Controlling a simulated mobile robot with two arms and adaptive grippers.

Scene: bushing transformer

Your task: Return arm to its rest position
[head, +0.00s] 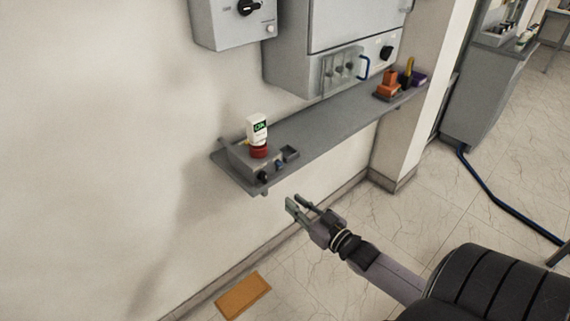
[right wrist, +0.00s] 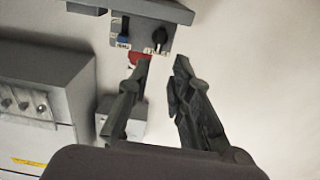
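My right gripper (head: 298,205) is in front of and below the near end of a grey wall shelf (head: 335,125), apart from it. Its two fingers stand apart with nothing between them, as the right wrist view (right wrist: 160,66) also shows. In that view, a grey control box (right wrist: 140,45) with a blue and a black knob lies beyond the fingertips. My right forearm comes in from the lower right. My left gripper is in neither view.
Grey cabinets (head: 335,40) hang above. An orange-brown board (head: 243,296) lies on the floor. A blue hose (head: 495,195) crosses the floor at right.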

